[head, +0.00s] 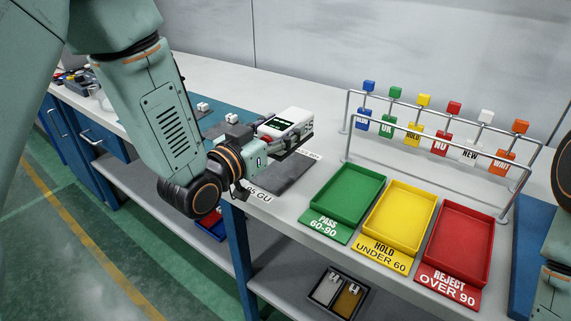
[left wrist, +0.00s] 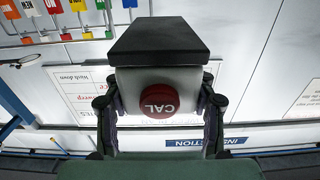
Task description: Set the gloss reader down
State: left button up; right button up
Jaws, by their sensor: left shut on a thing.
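The gloss reader (head: 288,123) is a white box with a dark screen and a red button in the head view. My left gripper (head: 272,143) is shut on it and holds it at the bench, over or near a dark grey mat (head: 296,169). I cannot tell whether it touches the surface below. In the left wrist view the gloss reader (left wrist: 158,78) sits between the two fingers, its red CAL button facing the camera and a black part at its top. Of my right arm, only a part shows at the head view's right edge; its gripper is out of view.
Green (head: 348,193), yellow (head: 399,216) and red (head: 459,242) trays stand to the right. Behind them is a metal rail (head: 430,133) with coloured tags. A blue mat (head: 218,112) with small white blocks lies behind my left gripper. A lower shelf holds a small black tray (head: 338,293).

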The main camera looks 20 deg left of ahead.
pick_arm(q)
jog(key=f, duration=0.3)
jog(key=w+a+f, duration=0.1)
jog(key=shift+a+f+b, duration=0.1)
jog(key=shift+f+b, duration=0.05)
jog(key=shift+b, duration=0.15)
jog(key=shift+s+d+f+b, duration=0.2)
jog(key=shift+f, duration=0.45)
jog(key=shift+s+d+f+b, duration=0.15)
jog(key=shift+f+b, duration=0.05)
jog(key=shift+f, duration=0.4)
jog(key=shift+w+a+f, duration=0.15)
jog(key=shift+w+a, duration=0.05)
jog(key=shift+w, duration=0.1)
jog(key=o, duration=1)
jog(key=shift+f, duration=0.1)
jog(key=shift+c, duration=0.2)
jog(key=o, duration=0.5)
jog(key=shift+s+d+r, duration=0.15)
jog(key=shift+s+r, duration=0.05)
jog(key=shift+s, duration=0.1)
jog(key=shift+c, duration=0.2)
jog(key=shift+w+f, duration=0.15)
jog(key=shift+w, duration=0.1)
jog(key=p+v, duration=0.1)
jog(key=v, duration=1.1)
jog(key=shift+p, duration=0.35)
pick_arm(e)
jog(key=shift+w+a, duration=0.2)
jog(key=shift+a, duration=0.15)
